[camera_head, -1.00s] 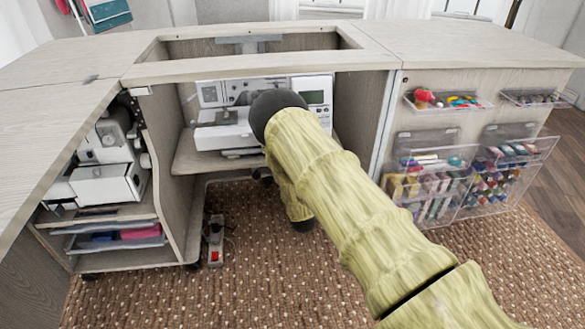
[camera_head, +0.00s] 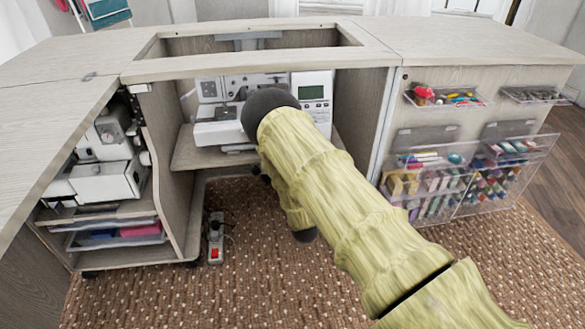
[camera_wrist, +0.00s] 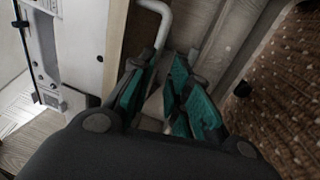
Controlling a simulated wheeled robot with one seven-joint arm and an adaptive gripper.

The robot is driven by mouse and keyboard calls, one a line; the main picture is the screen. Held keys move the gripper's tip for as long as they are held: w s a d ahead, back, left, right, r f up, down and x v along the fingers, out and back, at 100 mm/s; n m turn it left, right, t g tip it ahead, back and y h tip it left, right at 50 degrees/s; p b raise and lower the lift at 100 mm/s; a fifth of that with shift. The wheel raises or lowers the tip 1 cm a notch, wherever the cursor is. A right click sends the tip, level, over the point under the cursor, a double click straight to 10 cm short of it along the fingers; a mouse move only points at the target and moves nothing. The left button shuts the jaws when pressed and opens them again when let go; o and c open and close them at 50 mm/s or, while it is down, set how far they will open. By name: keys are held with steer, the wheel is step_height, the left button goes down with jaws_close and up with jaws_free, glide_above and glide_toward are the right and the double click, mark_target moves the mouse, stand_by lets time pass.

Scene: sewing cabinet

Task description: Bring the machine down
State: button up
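The white sewing machine (camera_head: 218,110) with a small grey screen (camera_head: 311,92) stands on a wooden platform (camera_head: 190,150) inside the cabinet, below the open rectangular cutout in the top. My arm covers part of it. In the wrist view my gripper (camera_wrist: 158,75) shows two fingers with teal pads, set apart with a gap between them. A bent light-grey bar (camera_wrist: 163,25) lies just beyond the fingertips, in line with the gap; I cannot tell whether the fingers touch it. In the head view my gripper is hidden behind my arm.
A second white machine (camera_head: 100,170) sits in the left cabinet bay. The right panel (camera_head: 440,85) carries clear bins of thread and supplies. A power strip (camera_head: 215,238) lies on the brown carpet (camera_head: 150,285). The tabletop (camera_head: 470,40) is bare.

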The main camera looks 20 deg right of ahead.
steer(key=v, duration=0.7)
steer(key=shift+s, duration=0.3)
steer(key=shift+a, duration=0.1)
steer(key=s+f+m+g+p, duration=0.1)
steer(key=s+f+m+g, duration=0.4)
steer(key=s, duration=0.5)
steer(key=s+f+m+g+p, duration=0.2)
steer(key=s+f+m+g, duration=0.25)
steer(key=s+f, duration=0.45)
steer(key=s+a+r+m+g+y+p, duration=0.15)
steer(key=s+g, duration=0.25)
steer(key=s, duration=0.6)
steer(key=s+a+r+m+g+y, duration=0.1)
steer(key=s+a+m+g, duration=0.2)
steer(key=s, duration=0.7)
steer(key=s+a+r+m+g+y+p, duration=0.1)
steer(key=s+a+m+g+y, duration=0.2)
steer(key=s, duration=0.7)
step_height(320, 180, up, 37)
steer(key=h+p, duration=0.1)
steer(key=p, duration=3.6)
steer(key=shift+d+n+h, duration=0.3)
steer(key=shift+n+h, duration=0.05)
steer(key=shift+n, duration=0.05)
steer(key=shift+w+a+r, duration=0.1)
steer(key=shift+w, duration=0.05)
